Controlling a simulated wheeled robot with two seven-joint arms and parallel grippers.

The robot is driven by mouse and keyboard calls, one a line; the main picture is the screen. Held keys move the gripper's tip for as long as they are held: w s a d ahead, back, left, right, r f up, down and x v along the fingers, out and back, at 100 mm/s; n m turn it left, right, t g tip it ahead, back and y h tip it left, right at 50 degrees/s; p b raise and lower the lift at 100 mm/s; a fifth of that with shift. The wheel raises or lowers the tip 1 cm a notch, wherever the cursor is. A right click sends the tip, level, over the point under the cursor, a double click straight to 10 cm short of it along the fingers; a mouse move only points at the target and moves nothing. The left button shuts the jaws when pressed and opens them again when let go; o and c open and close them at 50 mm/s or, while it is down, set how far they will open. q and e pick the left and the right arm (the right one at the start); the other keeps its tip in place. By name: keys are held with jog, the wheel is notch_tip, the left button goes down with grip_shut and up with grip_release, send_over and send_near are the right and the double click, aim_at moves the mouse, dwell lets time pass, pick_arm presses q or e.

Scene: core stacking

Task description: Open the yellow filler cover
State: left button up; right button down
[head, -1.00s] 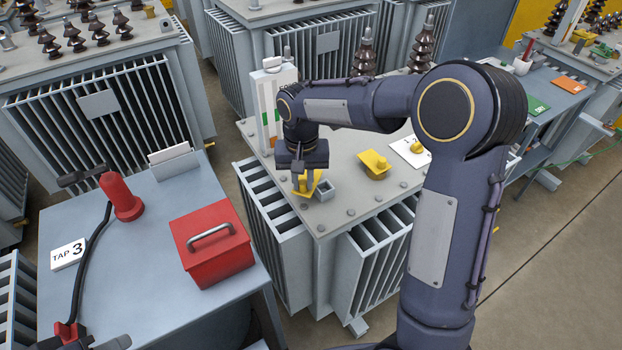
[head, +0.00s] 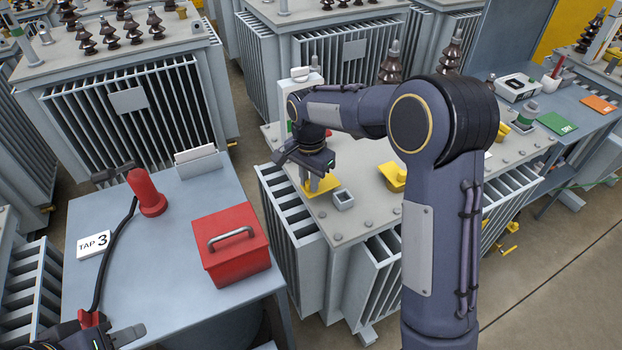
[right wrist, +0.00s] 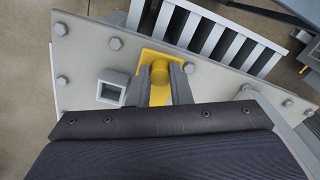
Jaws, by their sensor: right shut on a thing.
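A flat yellow cover plate with a round upright knob (head: 323,188) lies on the grey tank top (head: 350,225). It also shows in the right wrist view (right wrist: 160,72). My right gripper (head: 318,181) points down over it, its two fingers on either side of the knob and shut on it; it also shows in the right wrist view (right wrist: 160,88). An open square grey neck (head: 343,199) stands beside the plate and also shows in the right wrist view (right wrist: 113,87). My left gripper (head: 105,338) is partly in view at the bottom left; its jaws are unclear.
A second yellow fitting (head: 393,177) sits further right on the tank top. The grey table (head: 170,290) at the left carries a red box (head: 230,245), a red cone (head: 147,194) and a TAP 3 card (head: 94,244). Bolts line the tank's edge.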

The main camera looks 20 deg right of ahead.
aim_at(309, 181)
jog(key=shift+w, duration=0.1)
dwell(0.3)
jog(key=c, duration=1.3)
grip_release()
notch_tip(309, 181, up, 8)
jog(key=shift+f, duration=0.15)
